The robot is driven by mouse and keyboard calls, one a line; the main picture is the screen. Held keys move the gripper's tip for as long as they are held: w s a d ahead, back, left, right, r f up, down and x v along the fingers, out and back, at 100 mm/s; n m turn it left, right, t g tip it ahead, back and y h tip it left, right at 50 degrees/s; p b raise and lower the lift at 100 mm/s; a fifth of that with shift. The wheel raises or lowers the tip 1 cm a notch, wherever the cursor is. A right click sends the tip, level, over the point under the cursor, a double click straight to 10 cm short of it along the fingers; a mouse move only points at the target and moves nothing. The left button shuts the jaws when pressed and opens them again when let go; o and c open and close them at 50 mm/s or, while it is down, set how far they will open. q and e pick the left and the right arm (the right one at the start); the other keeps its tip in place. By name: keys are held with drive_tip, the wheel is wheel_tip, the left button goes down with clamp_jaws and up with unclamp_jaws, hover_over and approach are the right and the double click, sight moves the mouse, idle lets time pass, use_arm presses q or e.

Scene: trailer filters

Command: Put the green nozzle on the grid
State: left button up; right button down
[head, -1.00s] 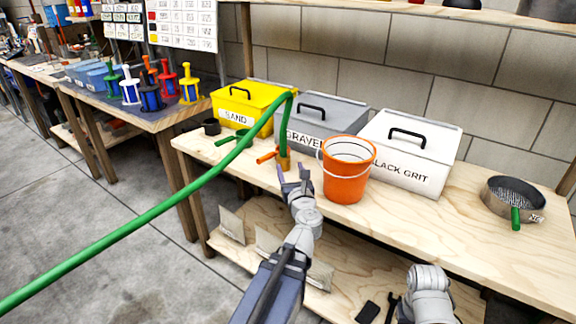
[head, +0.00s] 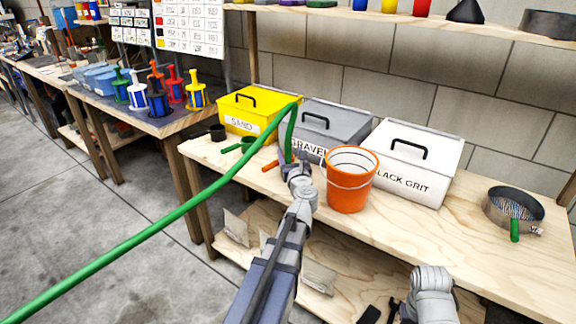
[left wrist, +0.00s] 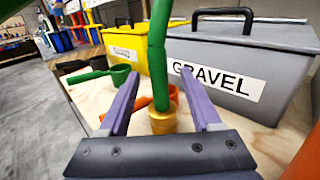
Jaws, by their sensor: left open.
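A green hose (head: 150,228) arcs in from the lower left and bends down to the bench. Its end meets a brass fitting (left wrist: 163,122) with an orange handle (head: 270,166) beside it; I cannot tell whether this end is the green nozzle. My left gripper (head: 297,160) is open, and it also shows in the left wrist view (left wrist: 160,72) with its purple fingers on either side of the hose end, not closed on it. In the head view the gripper hides the fitting. I cannot identify the grid for certain; a round sieve (head: 500,222) with mesh and a green handle stands at the right.
An orange bucket (head: 350,195) stands just right of my left gripper. Behind are yellow sand (head: 232,118), grey gravel (head: 350,122) and white grit (head: 425,150) bins. A green scoop (head: 240,145) lies left. Bench space between bucket and sieve is clear.

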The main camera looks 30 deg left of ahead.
sight(289, 151)
use_arm(q)
drive_tip(key=x, duration=0.3)
drive_tip(key=shift+w+a+f, duration=0.1)
drive_tip(key=shift+w+a, duration=0.1)
drive_tip(key=shift+a, duration=0.1)
drive_tip(key=shift+s, duration=0.1)
drive_tip(key=shift+c, duration=0.3)
clamp_jaws()
idle(0.7)
